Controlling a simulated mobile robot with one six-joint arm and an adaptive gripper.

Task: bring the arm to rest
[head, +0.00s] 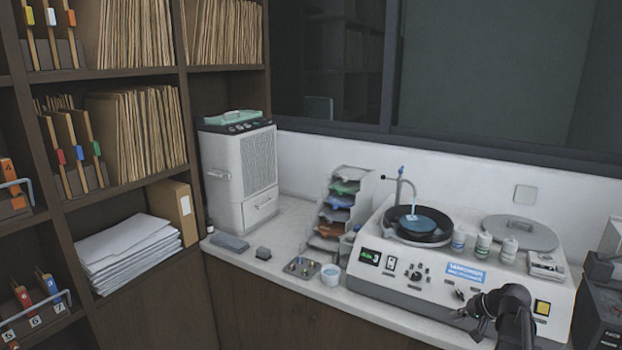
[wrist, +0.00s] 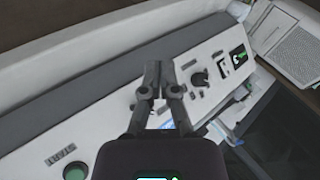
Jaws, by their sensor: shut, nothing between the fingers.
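My gripper (wrist: 160,78) shows in the wrist view with its two dark fingers together and nothing between them. Behind the fingers is the control panel of the white machine (wrist: 205,72), with knobs, switches and a green display. In the head view my arm comes in at the lower right, in front of the right part of the white machine (head: 400,290). I cannot make out the fingertips in the head view. From the wrist view I cannot tell how far the fingers are from the panel.
The machine carries a dark turntable (head: 422,237), several small bottles and a round grey lid (head: 520,233). A white cup (head: 330,275), a small tray (head: 302,267) and a paper rack (head: 338,205) stand left of it. A dark device (head: 600,290) stands at the right edge.

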